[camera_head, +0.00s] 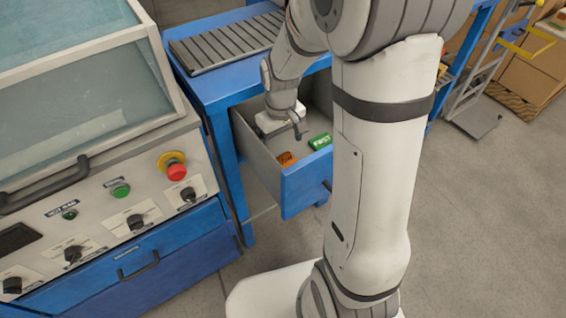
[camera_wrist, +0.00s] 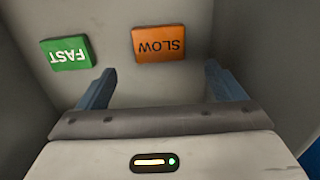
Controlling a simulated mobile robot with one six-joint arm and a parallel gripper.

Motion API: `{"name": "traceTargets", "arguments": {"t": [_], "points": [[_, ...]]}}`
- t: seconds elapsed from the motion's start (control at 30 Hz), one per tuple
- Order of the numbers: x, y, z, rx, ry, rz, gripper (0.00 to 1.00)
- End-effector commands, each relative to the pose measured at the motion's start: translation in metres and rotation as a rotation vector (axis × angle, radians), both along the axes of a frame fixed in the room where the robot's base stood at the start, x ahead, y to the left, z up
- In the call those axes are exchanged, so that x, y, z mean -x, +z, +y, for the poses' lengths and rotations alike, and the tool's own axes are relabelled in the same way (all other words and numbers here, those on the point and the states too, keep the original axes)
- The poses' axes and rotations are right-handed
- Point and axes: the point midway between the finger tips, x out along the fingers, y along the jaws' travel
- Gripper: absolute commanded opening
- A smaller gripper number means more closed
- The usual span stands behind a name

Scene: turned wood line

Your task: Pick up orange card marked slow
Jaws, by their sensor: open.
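The orange card marked SLOW (camera_wrist: 159,43) lies flat on the floor of an open drawer, its lettering upside down in the wrist view. It also shows as a small orange patch in the head view (camera_head: 286,158). My gripper (camera_wrist: 160,82) is open and empty inside the drawer, its two fingers apart. In the wrist view the card lies beyond the fingertips, between their lines and a little nearer the left one. In the head view my gripper (camera_head: 299,130) is partly hidden by its own wrist. How high it is above the card I cannot tell.
A green card marked FAST (camera_wrist: 67,52) lies beside the orange one, also seen in the head view (camera_head: 320,141). The drawer's blue front (camera_head: 307,184) and grey walls surround both. A blue roller-topped bench (camera_head: 222,80) stands above. A control panel with a red button (camera_head: 176,172) is at left.

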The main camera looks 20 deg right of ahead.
Motion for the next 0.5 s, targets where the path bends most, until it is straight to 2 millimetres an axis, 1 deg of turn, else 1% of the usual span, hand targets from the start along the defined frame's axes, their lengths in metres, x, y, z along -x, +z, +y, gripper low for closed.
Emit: {"name": "traceTargets", "arguments": {"t": [0.03, 0.13, 0.3, 0.4, 0.5], "points": [[0.001, -0.008, 0.0, 0.0, -0.001, 0.003, 0.89], [0.003, -0.02, -0.001, 0.0, -0.001, 0.002, 0.89], [0.007, -0.046, -0.003, 0.0, -0.002, 0.002, 0.89], [0.006, -0.055, -0.003, 0.001, -0.002, 0.002, 0.89], [0.006, -0.057, -0.003, 0.0, -0.002, 0.0, 0.89]]}}
